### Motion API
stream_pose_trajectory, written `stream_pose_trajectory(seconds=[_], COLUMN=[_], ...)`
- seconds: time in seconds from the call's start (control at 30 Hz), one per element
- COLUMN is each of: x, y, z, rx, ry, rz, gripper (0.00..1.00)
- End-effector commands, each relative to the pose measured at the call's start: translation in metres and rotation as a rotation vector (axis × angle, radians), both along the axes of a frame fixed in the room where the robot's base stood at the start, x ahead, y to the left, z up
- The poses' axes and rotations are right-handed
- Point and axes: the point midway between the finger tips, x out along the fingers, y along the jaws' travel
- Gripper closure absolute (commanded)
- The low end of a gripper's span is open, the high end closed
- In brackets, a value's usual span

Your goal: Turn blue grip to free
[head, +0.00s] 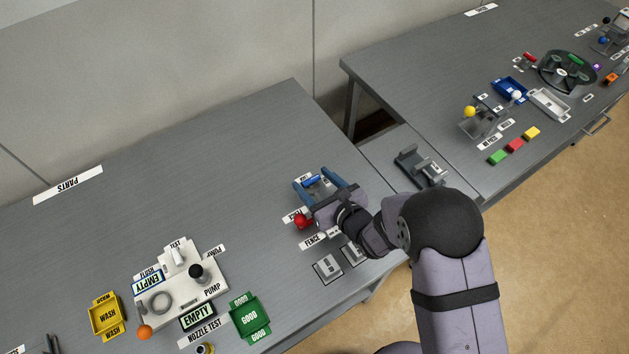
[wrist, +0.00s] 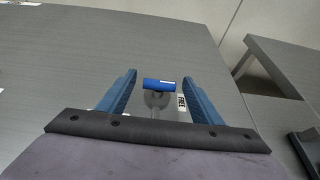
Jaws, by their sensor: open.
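The blue grip (wrist: 159,85) is a short blue cylinder lying crosswise on a grey stem in the wrist view. A label reading FREE (wrist: 182,103) lies just right of it. My gripper (wrist: 160,78) is open, with one blue finger on each side of the grip and a visible gap to both. In the head view the blue grip (head: 311,180) shows between the fingers of my gripper (head: 325,175). My wrist hides the near part of its mount.
A red ball knob (head: 303,221) stands close beside my gripper, near the FENCE label (head: 314,240). Two grey plates (head: 327,268) lie nearer the table's front edge. A white pump unit (head: 181,282) and a green GOOD tray (head: 250,318) are at lower left. Bare table lies behind the grip.

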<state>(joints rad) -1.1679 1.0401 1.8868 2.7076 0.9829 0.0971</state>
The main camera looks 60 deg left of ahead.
Motion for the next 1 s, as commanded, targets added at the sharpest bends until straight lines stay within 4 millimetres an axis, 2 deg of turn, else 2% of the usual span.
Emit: stream_pose_trajectory(seconds=[0.27,0.7,1.0], x=[0.001,0.000,-0.001], y=[-0.013,-0.058,-0.068], z=[0.003,0.023,0.028], rx=[-0.002,0.000,0.001], ry=[0.000,0.000,-0.001], rz=[-0.001,-0.002,0.000], gripper=[0.41,0.41,0.41])
